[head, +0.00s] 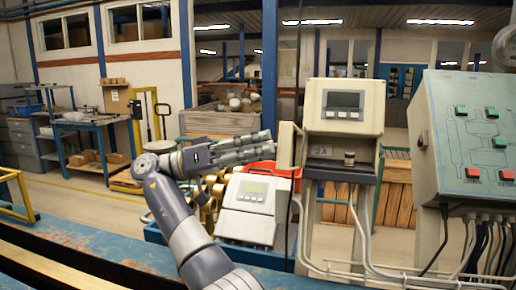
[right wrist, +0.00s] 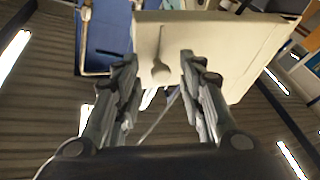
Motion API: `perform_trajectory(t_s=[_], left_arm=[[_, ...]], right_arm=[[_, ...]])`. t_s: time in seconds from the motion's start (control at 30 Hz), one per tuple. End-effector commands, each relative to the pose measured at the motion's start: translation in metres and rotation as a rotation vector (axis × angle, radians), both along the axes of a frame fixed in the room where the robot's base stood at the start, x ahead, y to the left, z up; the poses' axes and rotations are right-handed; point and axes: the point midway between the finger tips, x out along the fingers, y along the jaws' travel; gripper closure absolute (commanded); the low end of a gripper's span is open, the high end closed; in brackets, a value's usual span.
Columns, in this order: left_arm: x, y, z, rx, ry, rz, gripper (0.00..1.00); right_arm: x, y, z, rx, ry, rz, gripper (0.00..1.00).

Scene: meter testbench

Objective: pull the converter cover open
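The converter (head: 344,106) is a beige box with a grey display, mounted on a stand right of centre in the head view. A narrow beige panel (head: 288,146), likely its cover, stands out at its left side. My right gripper (head: 272,145) points right, with its fingertips close to this panel. In the right wrist view a pale beige body (right wrist: 215,45) lies ahead of the right gripper (right wrist: 158,62). The fingers are spread, with a rounded knob-like shape visible between their tips. Contact cannot be told. My left gripper is not in view.
A second beige meter (head: 250,208) with a display sits below my right gripper, beside brass-coloured parts and a red tray. A grey-green control box (head: 468,135) with red and green buttons stands at right. Cables (head: 365,235) hang below the converter.

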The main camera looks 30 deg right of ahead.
Motion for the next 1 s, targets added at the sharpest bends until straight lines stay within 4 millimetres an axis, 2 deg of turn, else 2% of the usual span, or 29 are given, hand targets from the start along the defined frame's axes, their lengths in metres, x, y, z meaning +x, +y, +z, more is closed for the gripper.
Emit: perform_trajectory(t_s=[0.17,0.27,0.6,0.7,0.83,1.0], left_arm=[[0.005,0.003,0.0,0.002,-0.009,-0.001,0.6],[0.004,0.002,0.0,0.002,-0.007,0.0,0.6],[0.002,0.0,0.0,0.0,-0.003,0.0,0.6],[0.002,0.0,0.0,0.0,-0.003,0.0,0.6],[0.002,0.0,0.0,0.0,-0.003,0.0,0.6],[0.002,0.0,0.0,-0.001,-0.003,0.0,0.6]], right_arm=[[0.0,0.0,0.002,0.0,-0.001,0.0,0.63],[0.0,0.0,0.012,-0.001,-0.003,0.0,0.63],[-0.001,0.0,0.076,-0.002,-0.003,-0.002,0.63],[0.0,-0.001,0.088,-0.001,0.0,-0.001,0.63],[0.0,-0.001,0.098,-0.001,0.0,-0.001,0.63],[0.0,-0.001,0.1,0.0,0.001,-0.001,0.63]])
